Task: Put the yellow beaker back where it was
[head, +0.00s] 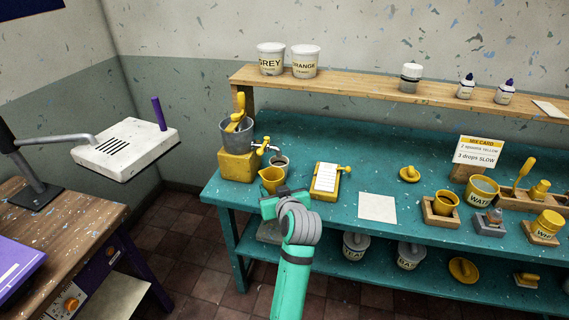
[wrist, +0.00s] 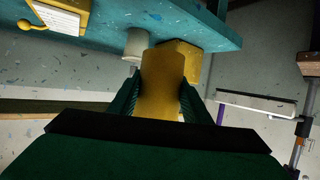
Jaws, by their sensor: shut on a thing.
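My gripper (head: 277,193) is shut on the yellow beaker (head: 270,176), near the front edge of the teal bench at its left end. In the wrist view the beaker (wrist: 162,82) sits between the two fingers of my gripper (wrist: 160,100). The beaker looks about upright in the head view; whether it touches the bench I cannot tell. Just behind it a pale cup (head: 280,163) stands below the yellow-handled tap (head: 262,148) of a grey pot (head: 236,134) on a yellow block (head: 239,167). The beaker's contents are not clear.
The teal bench (head: 330,145) also bears a yellow-framed notepad (head: 327,177), a blank white sheet (head: 377,207), another yellow cup (head: 444,203) in a wooden holder, and a WATER pot (head: 482,190). A wooden shelf (head: 350,92) runs along the back. Bare bench lies behind the notepad.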

